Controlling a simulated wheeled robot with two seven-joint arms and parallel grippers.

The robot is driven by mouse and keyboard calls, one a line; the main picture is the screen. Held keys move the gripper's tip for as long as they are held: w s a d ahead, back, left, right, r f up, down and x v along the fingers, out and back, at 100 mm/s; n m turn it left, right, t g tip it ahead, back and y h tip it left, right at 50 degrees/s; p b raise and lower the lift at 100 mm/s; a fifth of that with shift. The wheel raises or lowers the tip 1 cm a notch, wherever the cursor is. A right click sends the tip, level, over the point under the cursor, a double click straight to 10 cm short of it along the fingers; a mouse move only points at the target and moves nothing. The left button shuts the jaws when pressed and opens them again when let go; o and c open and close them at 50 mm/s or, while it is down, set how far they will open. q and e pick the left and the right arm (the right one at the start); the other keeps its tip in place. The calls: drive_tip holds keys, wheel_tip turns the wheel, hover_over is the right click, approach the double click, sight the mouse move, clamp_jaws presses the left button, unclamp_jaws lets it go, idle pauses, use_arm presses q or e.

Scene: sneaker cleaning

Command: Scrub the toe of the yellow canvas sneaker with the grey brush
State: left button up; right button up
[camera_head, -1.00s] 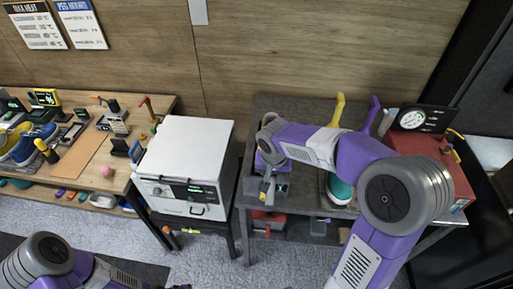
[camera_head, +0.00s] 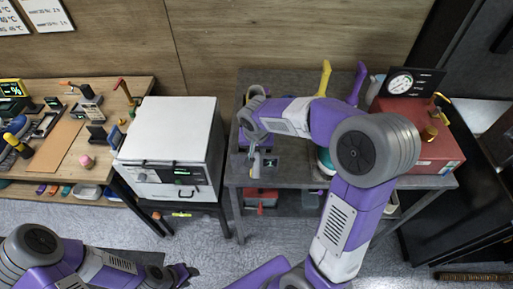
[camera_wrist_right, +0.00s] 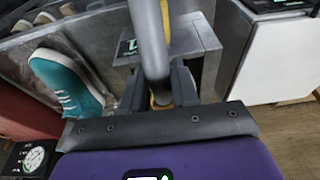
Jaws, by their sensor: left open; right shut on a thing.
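My right gripper (camera_head: 254,160) is over the left end of the dark grey cart at the right. In the right wrist view its jaws (camera_wrist_right: 160,98) are shut on a grey, round handle (camera_wrist_right: 149,40), which looks like the grey brush's handle. Its bristles cannot be made out. My left gripper (camera_head: 182,273) is open and empty, low over the floor in front of the white cabinet. The yellow canvas sneaker cannot be made out in either view now. A teal sneaker (camera_wrist_right: 66,82) lies left of the right gripper in the wrist view.
The dark cart (camera_head: 413,181) also bears a red box (camera_head: 425,150) with a gauge (camera_head: 400,84), and yellow and purple upright things. A white cabinet (camera_head: 172,130) stands between it and the wooden bench (camera_head: 65,150), which holds several tools. Floor in front is open.

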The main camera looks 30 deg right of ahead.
drive_tip(key=shift+b+x, duration=0.75)
drive_tip(key=shift+x, duration=0.25)
idle(0.5)
drive_tip(key=shift+w+f+b, duration=0.1)
drive_tip(key=shift+f+b, duration=0.05)
drive_tip(key=shift+b, duration=0.65)
idle(0.8)
drive_tip(key=shift+p+v, duration=1.75)
drive_tip(key=shift+v, duration=1.3)
